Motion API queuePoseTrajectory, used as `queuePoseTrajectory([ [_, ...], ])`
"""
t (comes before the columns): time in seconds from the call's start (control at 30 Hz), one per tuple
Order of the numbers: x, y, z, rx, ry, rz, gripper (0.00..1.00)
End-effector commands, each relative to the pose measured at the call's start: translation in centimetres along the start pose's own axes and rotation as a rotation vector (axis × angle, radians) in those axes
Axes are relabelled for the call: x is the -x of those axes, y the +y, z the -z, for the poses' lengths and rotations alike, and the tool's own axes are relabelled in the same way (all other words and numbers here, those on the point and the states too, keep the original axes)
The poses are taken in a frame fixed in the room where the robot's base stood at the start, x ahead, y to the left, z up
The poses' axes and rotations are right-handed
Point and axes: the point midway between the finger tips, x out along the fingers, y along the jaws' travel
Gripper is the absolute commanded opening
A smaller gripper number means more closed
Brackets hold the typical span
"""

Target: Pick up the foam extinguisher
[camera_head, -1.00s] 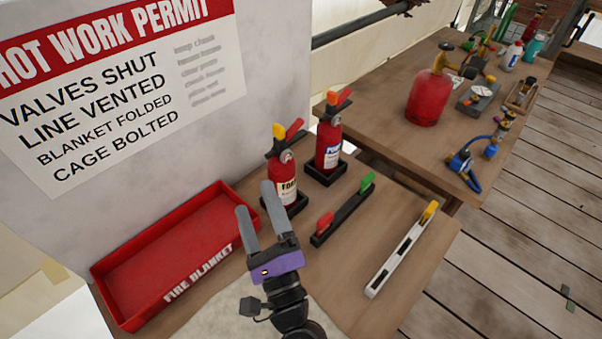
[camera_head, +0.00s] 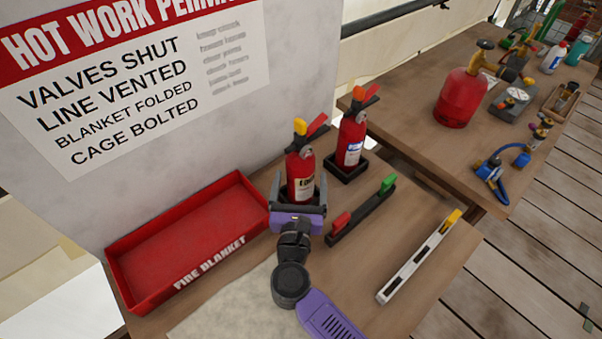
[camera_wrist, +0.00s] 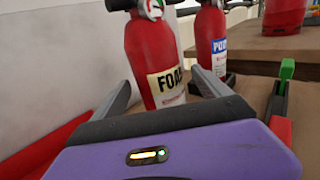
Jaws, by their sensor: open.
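The foam extinguisher (camera_head: 301,168) is red with a yellow tag on top and a cream label reading "FOA…" in the wrist view (camera_wrist: 156,60). It stands upright in a dark base on the near table. My gripper (camera_head: 298,196) is open, with one finger on each side of the extinguisher's lower body. In the wrist view my gripper (camera_wrist: 160,95) has its fingers left and right of the label, and the jaws are not closed on it. Whether a finger touches it I cannot tell.
A second extinguisher (camera_head: 351,142) with an orange tag and blue-white label stands just right. A black rack with red and green handles (camera_head: 362,212), a level (camera_head: 418,258) and a red fire blanket tray (camera_head: 190,240) lie nearby. A red gas cylinder (camera_head: 460,98) stands on the far table.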

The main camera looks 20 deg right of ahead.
Motion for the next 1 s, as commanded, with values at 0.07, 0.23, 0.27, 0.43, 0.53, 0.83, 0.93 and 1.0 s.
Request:
queuePoseTrajectory([
  [0.07,-1.2,0.1,-0.2,0.001,-0.001,0.002,0.87],
  [0.23,-2.7,0.2,-0.1,0.001,0.000,0.000,0.87],
  [0.27,-2.8,0.1,0.0,0.002,0.000,-0.001,0.87],
  [0.43,-2.9,0.1,0.0,0.002,0.000,-0.001,0.87],
  [0.53,-2.9,0.1,0.0,0.002,0.000,-0.001,0.77],
  [0.83,-2.9,0.1,0.0,0.002,0.000,-0.001,0.18],
  [0.93,-2.9,0.1,-0.1,0.002,-0.001,-0.001,0.00],
  [1.0,-2.9,0.2,-0.4,0.000,-0.006,-0.001,0.00],
])
